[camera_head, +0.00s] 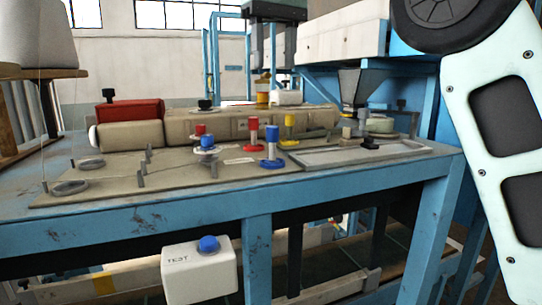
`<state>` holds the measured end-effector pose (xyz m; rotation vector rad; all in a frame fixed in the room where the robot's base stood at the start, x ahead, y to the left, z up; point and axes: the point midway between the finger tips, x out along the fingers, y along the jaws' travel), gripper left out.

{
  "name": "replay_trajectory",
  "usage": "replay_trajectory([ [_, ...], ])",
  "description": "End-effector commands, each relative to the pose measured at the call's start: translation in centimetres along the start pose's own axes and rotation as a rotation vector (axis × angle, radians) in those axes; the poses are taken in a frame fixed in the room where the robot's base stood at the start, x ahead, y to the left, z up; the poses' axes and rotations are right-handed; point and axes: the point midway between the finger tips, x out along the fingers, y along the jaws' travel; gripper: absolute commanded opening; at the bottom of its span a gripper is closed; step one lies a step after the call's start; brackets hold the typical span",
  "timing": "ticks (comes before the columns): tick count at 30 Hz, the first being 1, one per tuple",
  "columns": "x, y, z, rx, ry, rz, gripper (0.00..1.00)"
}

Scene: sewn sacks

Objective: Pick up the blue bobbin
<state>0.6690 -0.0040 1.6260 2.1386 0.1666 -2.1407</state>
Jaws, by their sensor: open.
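The blue bobbin (271,148) stands upright on the grey plate of the blue workbench (165,215), right of the middle of its top. It has a blue flange at its foot, a paler core and a blue knob on top. Nothing hides it. My arm shows at the right edge, apart from the bobbin, but my gripper is outside the view.
A red bobbin (253,137) and a yellow bobbin (289,129) stand close behind the blue one. A smaller blue-topped part (207,143) stands to its left. A long beige machine body (220,126) runs behind them. A white TEST box (199,271) hangs below the front edge.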

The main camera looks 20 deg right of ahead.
Motion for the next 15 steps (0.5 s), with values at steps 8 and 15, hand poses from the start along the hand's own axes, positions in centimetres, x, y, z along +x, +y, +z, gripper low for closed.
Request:
replay_trajectory([
  [8,4.5,0.0,0.1,-0.001,-0.002,0.000,0.49],
  [15,8.3,-0.1,0.1,-0.001,-0.002,0.000,0.49],
])
